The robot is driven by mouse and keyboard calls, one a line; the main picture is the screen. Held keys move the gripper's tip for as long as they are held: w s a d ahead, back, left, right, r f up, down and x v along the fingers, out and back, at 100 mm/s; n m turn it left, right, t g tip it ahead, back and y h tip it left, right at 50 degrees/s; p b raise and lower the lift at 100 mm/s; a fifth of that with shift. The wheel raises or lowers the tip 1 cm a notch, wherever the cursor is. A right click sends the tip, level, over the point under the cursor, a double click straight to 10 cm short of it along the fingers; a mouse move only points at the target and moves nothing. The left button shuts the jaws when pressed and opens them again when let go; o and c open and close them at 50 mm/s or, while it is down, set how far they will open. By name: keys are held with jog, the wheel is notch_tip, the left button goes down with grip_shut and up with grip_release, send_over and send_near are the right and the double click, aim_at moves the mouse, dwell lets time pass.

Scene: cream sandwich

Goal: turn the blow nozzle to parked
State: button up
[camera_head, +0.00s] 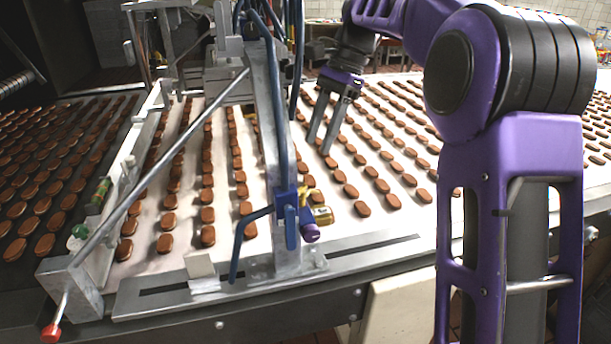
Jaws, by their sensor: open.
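A blue fitting (291,215) is on the upright metal post beside the conveyor. A bent blue tube (241,241) reaches left and down from it and looks like the blow nozzle; I cannot be sure which part turns. A purple knob (310,233) and a small brass-coloured piece (322,215) sit on the fitting's right side. My gripper (319,147) is open and empty, fingers pointing down over the belt, above and a little right of the fitting and apart from it.
Rows of brown biscuits lie on the white belt (182,214). A slotted metal rail (372,249) runs along the front edge. A diagonal rod (160,177) with a red-tipped end (52,332) crosses at left. Blue hoses (298,55) run up the post, close to my gripper.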

aim_at(302, 186)
jog(key=b+x, duration=0.1)
jog(key=x, duration=0.8)
grip_shut()
